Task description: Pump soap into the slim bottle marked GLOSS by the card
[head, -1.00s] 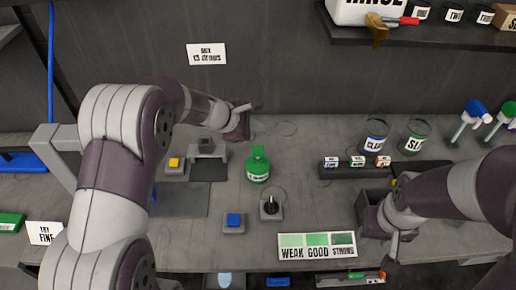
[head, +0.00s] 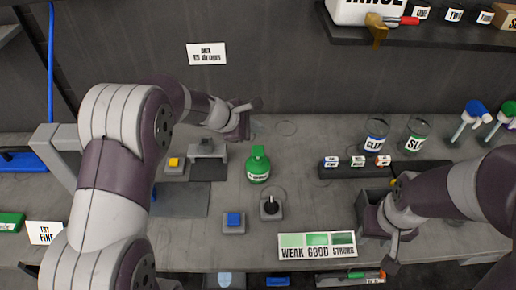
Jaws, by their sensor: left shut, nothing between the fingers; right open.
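A jar with a blue band (head: 376,135) stands at the back right; its label starts with letters like GL, not fully legible. A jar with a green band (head: 416,136), its label starting SL, stands beside it. A blue-topped pump (head: 472,113) and a green-topped pump (head: 503,117) stand further right. A card (head: 206,53) with small, unclear print is on the back wall. My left gripper (head: 250,112) is shut and empty above the back of the bench, behind the green bottle (head: 258,166). My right gripper (head: 388,238) is open near the front edge, by a dark open box.
A dark rack (head: 350,172) holds small labelled blocks. A strip card (head: 317,246) reading WEAK GOOD STRONG lies at the front. A blue button (head: 234,220), a black knob (head: 270,205) and a yellow button (head: 174,163) sit on the bench. A shelf (head: 430,38) overhangs the back right.

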